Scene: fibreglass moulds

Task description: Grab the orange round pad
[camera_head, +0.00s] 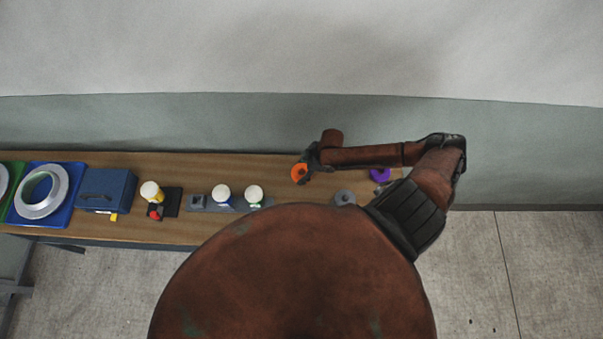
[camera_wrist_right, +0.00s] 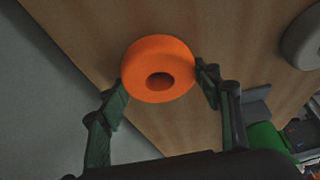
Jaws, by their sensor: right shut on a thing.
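The orange round pad (camera_head: 299,172) is a thick disc with a dark centre hole. In the head view it is at the tip of my right gripper (camera_head: 308,169), partly covered by it. In the right wrist view the orange pad (camera_wrist_right: 158,70) sits between the two dark fingers of the right gripper (camera_wrist_right: 160,82), which is shut on it. The wooden table top shows behind it; I cannot tell whether the pad touches the table. My left gripper is not in view.
A purple round pad (camera_head: 380,174) and a grey round piece (camera_head: 344,197) are on the wooden table (camera_head: 140,229) near my right arm. A wall is behind.

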